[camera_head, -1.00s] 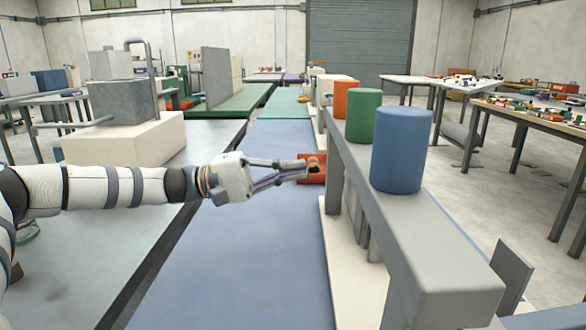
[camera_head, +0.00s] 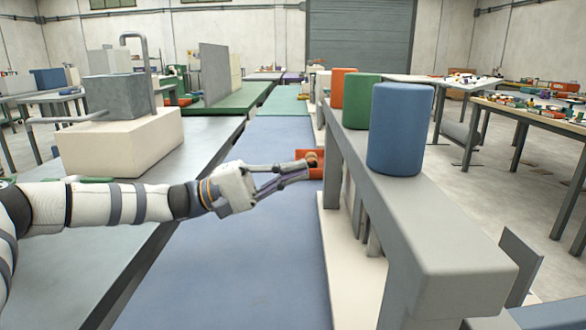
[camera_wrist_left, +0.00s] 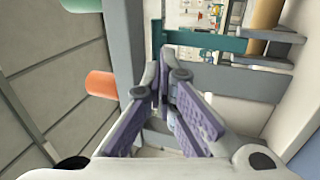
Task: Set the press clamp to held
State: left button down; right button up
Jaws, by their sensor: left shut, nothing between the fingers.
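No part is marked as the press clamp, and I cannot tell for sure which one it is. A small orange tray-like part (camera_head: 301,170) with a tan round piece (camera_head: 311,158) sits by the grey beam in the head view. My left gripper (camera_head: 307,171) points right at it, its fingers shut and empty; I cannot tell whether the tips touch it. The shut fingers also show in the left wrist view (camera_wrist_left: 165,82), in front of a dark green bar (camera_wrist_left: 205,40). My right gripper is out of view.
A long grey beam (camera_head: 425,235) carries orange, green and blue cylinders (camera_head: 399,130) on the right. A grey block (camera_head: 118,97) with a bent bar stands on a cream base (camera_head: 120,145) at left. The blue surface (camera_head: 240,270) below my gripper is clear.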

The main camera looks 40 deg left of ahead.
pick_arm(q)
jog(key=x, duration=0.9)
jog(key=shift+w+d+p, duration=0.2)
jog(key=shift+d+p, duration=0.15)
jog(key=shift+p, duration=0.05)
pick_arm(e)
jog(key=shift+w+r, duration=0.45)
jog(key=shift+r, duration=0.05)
